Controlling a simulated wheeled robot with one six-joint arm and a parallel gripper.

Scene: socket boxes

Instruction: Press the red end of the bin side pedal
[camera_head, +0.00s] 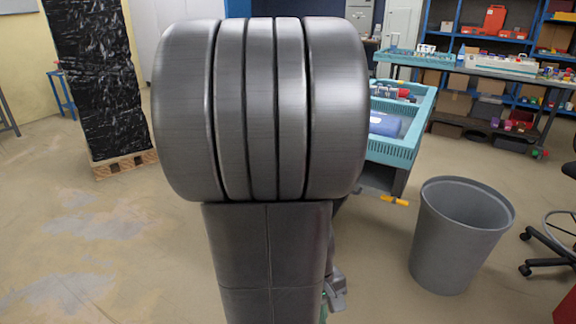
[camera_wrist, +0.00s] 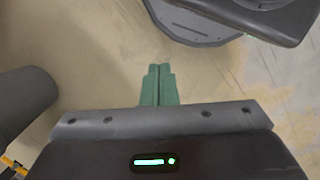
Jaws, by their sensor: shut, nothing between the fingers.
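My gripper (camera_wrist: 158,72) is shut and empty, its green fingertips together above the bare floor in the wrist view. No red pedal end shows clearly in either view. In the head view a small yellow piece (camera_head: 395,201) sticks out low beside a cart that holds a teal bin (camera_head: 392,151). A yellow piece (camera_wrist: 12,163) also shows at the lower left corner of the wrist view; I cannot tell if it is the same part. My arm hides the middle of the head view and much of the cart.
A grey waste bin (camera_head: 455,240) stands on the floor right of the cart. An office chair (camera_head: 548,250) is at the right edge. A black-wrapped pallet stack (camera_head: 95,80) stands at the left. Shelves line the back right. Floor at the left is clear.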

